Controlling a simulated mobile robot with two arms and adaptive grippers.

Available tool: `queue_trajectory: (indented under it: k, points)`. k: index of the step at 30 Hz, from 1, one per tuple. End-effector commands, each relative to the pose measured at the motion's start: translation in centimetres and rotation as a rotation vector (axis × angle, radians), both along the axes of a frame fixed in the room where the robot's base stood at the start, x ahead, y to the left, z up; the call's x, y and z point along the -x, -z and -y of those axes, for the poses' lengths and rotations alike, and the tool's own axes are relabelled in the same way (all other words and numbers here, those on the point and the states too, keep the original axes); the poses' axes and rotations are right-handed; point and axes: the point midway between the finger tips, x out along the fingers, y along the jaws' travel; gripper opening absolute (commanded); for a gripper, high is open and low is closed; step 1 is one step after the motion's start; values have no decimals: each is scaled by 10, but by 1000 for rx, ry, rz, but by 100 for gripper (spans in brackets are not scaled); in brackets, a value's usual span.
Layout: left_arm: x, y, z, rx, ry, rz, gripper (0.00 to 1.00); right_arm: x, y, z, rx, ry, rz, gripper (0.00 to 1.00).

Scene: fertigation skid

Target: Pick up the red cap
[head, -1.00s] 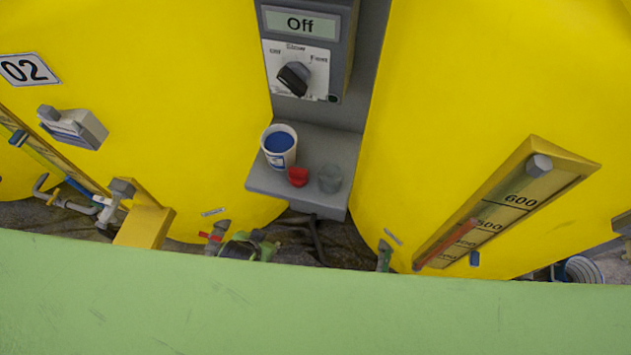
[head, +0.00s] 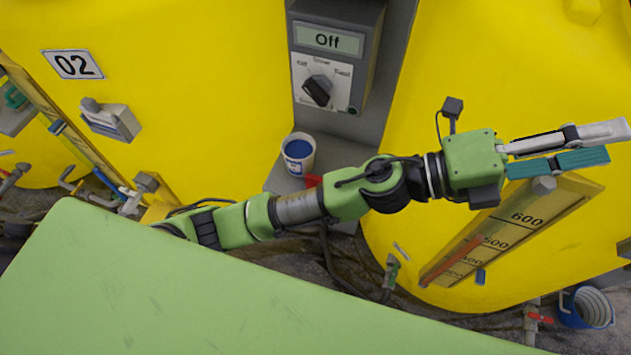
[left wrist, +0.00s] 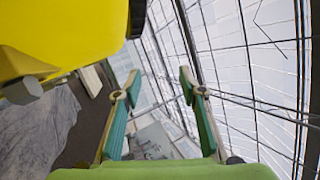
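The red cap (head: 313,180) is on the grey shelf (head: 279,180) below the control box in the head view. It is partly hidden behind my left arm, with only a small red part showing. My left gripper (head: 616,142) is at the far right of the head view, in front of the right yellow tank and well away from the cap. In the left wrist view its two fingers (left wrist: 160,84) are spread apart with nothing between them. The cap does not show in the left wrist view. My right gripper is in neither view.
A white cup with blue contents (head: 298,155) stands on the shelf, left of the cap. The grey control box (head: 335,45) reads Off. Yellow tanks (head: 200,60) stand on both sides. A blue bucket (head: 587,308) is at the lower right.

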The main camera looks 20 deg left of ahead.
Motion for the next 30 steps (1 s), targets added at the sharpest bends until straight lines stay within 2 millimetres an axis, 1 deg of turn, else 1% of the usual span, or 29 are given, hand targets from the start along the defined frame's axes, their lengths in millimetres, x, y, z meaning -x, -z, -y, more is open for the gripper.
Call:
queue_trajectory:
  k: [1, 2, 3, 5, 6, 7, 8, 9, 11, 12, 13, 14, 15, 16, 17, 18, 21, 24, 27, 30]
  points:
    - [31, 15, 24, -103, 105, 163, 38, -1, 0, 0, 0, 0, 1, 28]
    - [49, 29, 35, -166, 171, 251, 38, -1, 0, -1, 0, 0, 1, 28]
    - [71, 53, 44, -255, 256, 370, 38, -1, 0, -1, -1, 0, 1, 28]
    - [97, 97, 49, -400, 389, 538, 38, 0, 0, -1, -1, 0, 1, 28]
    - [107, 131, 45, -505, 475, 644, 38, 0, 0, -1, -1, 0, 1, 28]
    - [111, 157, 38, -588, 541, 719, 38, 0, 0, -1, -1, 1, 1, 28]
    - [111, 184, 28, -675, 606, 790, 38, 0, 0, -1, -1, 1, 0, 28]
    - [106, 219, 9, -798, 692, 877, 38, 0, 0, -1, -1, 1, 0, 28]
    - [87, 266, -30, -994, 823, 990, 38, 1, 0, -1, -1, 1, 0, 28]
    - [67, 292, -63, -1135, 905, 1051, 38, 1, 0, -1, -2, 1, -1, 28]
    - [50, 307, -89, -1240, 964, 1084, 38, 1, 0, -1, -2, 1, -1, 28]
    - [32, 318, -115, -1341, 1018, 1111, 38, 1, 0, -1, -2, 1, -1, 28]
    - [8, 327, -149, -1469, 1084, 1135, 38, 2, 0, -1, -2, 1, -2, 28]
    - [-9, 330, -173, -1559, 1127, 1144, 38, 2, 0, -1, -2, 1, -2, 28]
    - [-25, 330, -196, -1644, 1166, 1145, 38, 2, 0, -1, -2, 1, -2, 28]
    - [-45, 327, -223, -1747, 1210, 1143, 38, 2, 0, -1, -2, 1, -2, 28]
    - [-81, 313, -277, -1945, 1289, 1114, 38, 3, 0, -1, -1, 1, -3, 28]
    - [-100, 300, -307, -2061, 1334, 1082, 38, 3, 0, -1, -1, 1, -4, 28]
    - [-107, 297, -319, -2105, 1351, 1065, 38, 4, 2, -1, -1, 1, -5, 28]
    - [-107, 305, -324, -2110, 1354, 1063, 38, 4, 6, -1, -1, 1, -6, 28]
